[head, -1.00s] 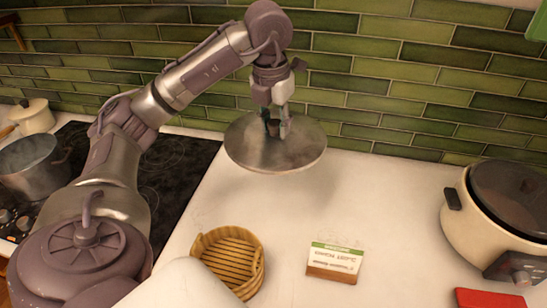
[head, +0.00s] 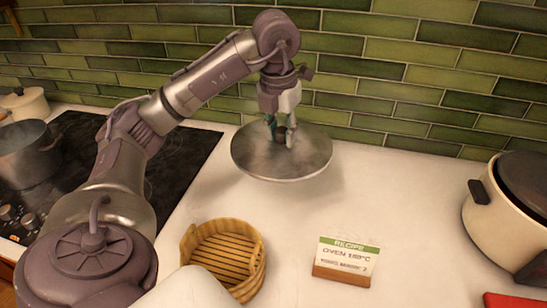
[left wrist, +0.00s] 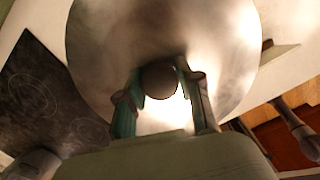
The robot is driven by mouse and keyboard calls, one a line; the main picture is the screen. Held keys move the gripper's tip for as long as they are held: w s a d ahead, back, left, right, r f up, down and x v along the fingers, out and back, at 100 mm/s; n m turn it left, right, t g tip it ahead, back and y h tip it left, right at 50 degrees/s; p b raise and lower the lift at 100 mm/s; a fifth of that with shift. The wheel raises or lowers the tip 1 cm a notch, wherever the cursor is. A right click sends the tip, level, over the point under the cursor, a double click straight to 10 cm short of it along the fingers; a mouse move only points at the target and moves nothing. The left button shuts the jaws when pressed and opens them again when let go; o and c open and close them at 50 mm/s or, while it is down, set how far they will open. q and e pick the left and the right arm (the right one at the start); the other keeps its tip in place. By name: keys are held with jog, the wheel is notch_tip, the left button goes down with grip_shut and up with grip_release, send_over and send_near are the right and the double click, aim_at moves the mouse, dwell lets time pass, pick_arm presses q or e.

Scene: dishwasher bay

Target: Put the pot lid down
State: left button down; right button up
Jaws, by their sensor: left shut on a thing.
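The pot lid (head: 258,164) is a round grey metal disc with a dark round knob. In the head view it is at the back of the white counter, right of the cooktop. My left gripper (head: 282,134) is above it and shut on the knob. I cannot tell whether the lid touches the counter. In the left wrist view, the lid (left wrist: 225,45) fills the upper middle, and the knob (left wrist: 159,81) sits between the fingers. My right gripper is not in view.
A grey pot (head: 28,152) stands on the black cooktop (head: 178,160) at left. A wooden basket (head: 258,262) and a recipe card (head: 346,258) are at the front. A cream cooker (head: 495,212) stands at right. The counter (head: 390,185) between lid and cooker is clear.

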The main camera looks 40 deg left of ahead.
pick_arm(q)
notch_tip(320, 180, down, 8)
jog(key=b, duration=0.4)
jog(key=w+a+f, duration=0.2)
jog(key=a, duration=0.1)
jog(key=w+a+f+p, duration=0.1)
jog(key=w+a+f, duration=0.1)
jog(key=a, duration=0.1)
jog(key=w+a+f+p, duration=0.1)
jog(key=w+a+f, duration=0.2)
notch_tip(320, 180, down, 4)
jog(key=shift+r+p, duration=0.2)
jog(key=shift+p, duration=0.4)
jog(key=shift+a+f, duration=0.1)
jog(key=shift+f, duration=0.1)
jog(key=shift+w, duration=0.1)
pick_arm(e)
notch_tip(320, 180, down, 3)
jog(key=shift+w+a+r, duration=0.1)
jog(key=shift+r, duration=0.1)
pick_arm(q)
jog(key=shift+f, duration=0.2)
jog(key=c, duration=0.8)
grip_release()
jog(key=shift+o, duration=0.2)
